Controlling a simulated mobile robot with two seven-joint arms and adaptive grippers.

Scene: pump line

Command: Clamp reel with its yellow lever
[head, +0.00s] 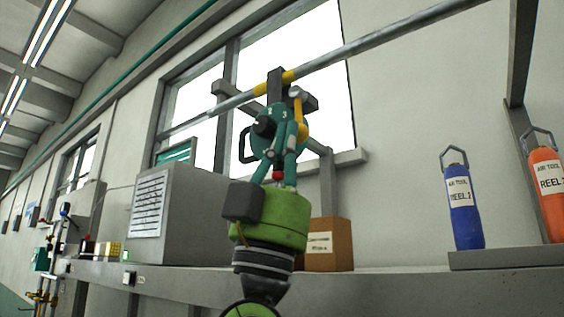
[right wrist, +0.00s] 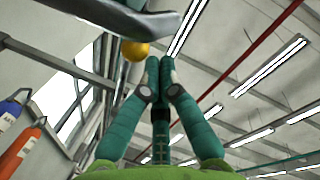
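A teal round reel (head: 258,128) with a dark hub and a black side handle hangs by a dark bracket from the overhead rail in the head view. Whether the fingers touch the lever is unclear. My left gripper is out of view.
The grey rail (head: 390,45) with yellow bands crosses above. A grey box (head: 180,215) and a brown box (head: 327,250) stand on the ledge. Blue (head: 462,208) and orange (head: 548,190) cylinders labelled as air tool reels stand at right.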

